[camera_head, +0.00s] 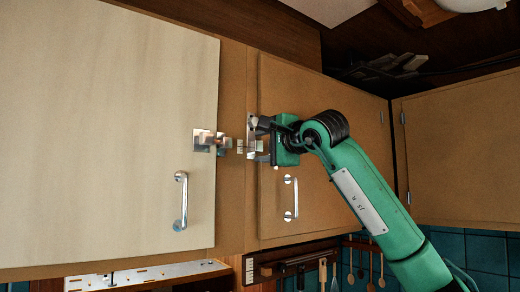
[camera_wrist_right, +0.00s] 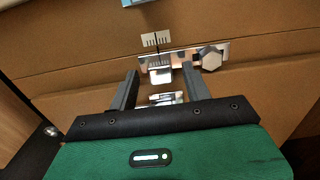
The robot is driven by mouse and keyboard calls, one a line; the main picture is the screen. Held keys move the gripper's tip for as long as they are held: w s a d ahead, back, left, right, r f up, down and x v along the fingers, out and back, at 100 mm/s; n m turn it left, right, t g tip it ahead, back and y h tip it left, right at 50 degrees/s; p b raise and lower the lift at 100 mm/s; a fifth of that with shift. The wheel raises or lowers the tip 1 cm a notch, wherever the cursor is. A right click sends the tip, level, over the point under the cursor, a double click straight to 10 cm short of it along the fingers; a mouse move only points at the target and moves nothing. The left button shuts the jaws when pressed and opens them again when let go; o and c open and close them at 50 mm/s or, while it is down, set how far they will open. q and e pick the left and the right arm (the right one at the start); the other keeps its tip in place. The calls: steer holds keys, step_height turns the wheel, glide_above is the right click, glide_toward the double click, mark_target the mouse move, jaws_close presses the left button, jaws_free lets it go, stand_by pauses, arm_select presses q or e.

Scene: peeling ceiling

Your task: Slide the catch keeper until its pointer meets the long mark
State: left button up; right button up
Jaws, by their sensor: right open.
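The catch sits across the gap between the pale left door and the frame. Its metal latch part (camera_head: 204,139) is on the pale door. In the right wrist view a shiny metal rail (camera_wrist_right: 185,60) carries a keeper block (camera_wrist_right: 162,75), a scale plate with dark tick lines (camera_wrist_right: 158,62) and a hexagonal knob (camera_wrist_right: 209,58). A small pale label with a line (camera_wrist_right: 150,40) is beyond the scale. My right gripper (camera_head: 253,142) is open at the catch, with its fingers (camera_wrist_right: 159,76) on either side of the keeper. Whether the pointer meets the long mark is too small to tell.
The pale door (camera_head: 100,120) and the brown right door (camera_head: 320,205) have bar handles (camera_head: 181,201). Utensils (camera_head: 370,265) hang below. A shelf rail (camera_head: 150,275) lies under the pale door. A dark ceiling is above.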

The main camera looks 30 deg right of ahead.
steer(key=s+d+b, duration=0.1)
steer(key=s+b, duration=0.2)
steer(key=s, duration=0.9)
steer(key=shift+s+d+b, duration=0.2)
steer(key=shift+d+b, duration=0.15)
steer(key=shift+d, duration=0.05)
